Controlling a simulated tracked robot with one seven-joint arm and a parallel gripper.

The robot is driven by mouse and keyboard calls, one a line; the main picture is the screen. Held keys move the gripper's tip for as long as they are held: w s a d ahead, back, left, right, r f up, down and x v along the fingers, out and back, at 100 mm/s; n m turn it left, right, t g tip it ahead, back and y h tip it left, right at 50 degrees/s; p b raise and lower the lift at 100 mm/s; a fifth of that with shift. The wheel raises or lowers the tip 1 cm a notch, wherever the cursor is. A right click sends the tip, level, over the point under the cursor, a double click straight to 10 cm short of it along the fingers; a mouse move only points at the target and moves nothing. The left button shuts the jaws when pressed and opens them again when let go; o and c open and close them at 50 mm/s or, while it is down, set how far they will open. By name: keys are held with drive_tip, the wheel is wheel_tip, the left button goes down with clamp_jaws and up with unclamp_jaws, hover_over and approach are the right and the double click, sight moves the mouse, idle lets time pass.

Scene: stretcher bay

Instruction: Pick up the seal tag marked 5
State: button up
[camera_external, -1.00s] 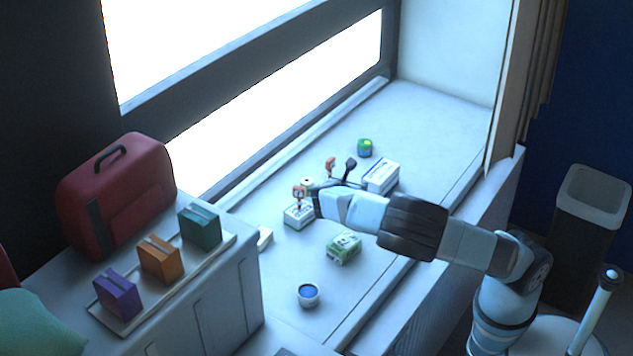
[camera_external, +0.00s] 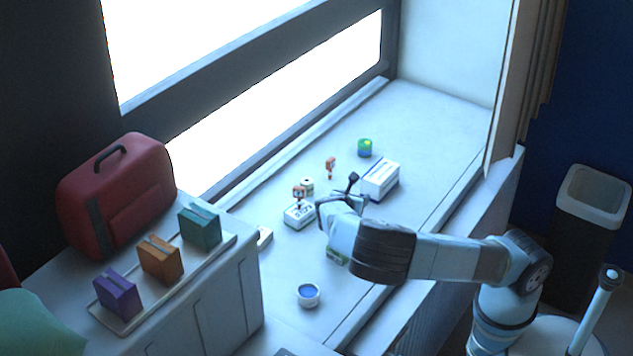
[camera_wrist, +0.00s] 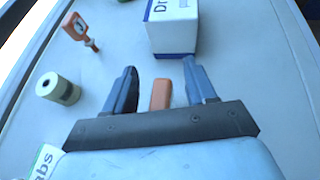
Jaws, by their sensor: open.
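An orange seal tag (camera_external: 330,167) stands on the counter beyond my gripper (camera_external: 338,194); it also shows at the upper left of the wrist view (camera_wrist: 76,28). A second orange tag (camera_external: 299,192) stands at the white box left of my gripper. In the wrist view, a plain orange piece (camera_wrist: 160,95) shows between the two fingers of my gripper (camera_wrist: 160,70); I cannot tell whether it is a tag, and it is hidden in the external view. My gripper is open and its fingers do not clasp the piece. No number 5 is legible on any of them.
A white-and-blue box (camera_external: 381,181) stands just beyond the right finger. A white roll (camera_wrist: 58,88) and a white box (camera_external: 299,215) are to the left. A green box (camera_external: 337,257) is partly behind my arm.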

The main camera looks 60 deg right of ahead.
clamp_jaws()
idle(0.4)
drive_tip(key=shift+r, duration=0.1)
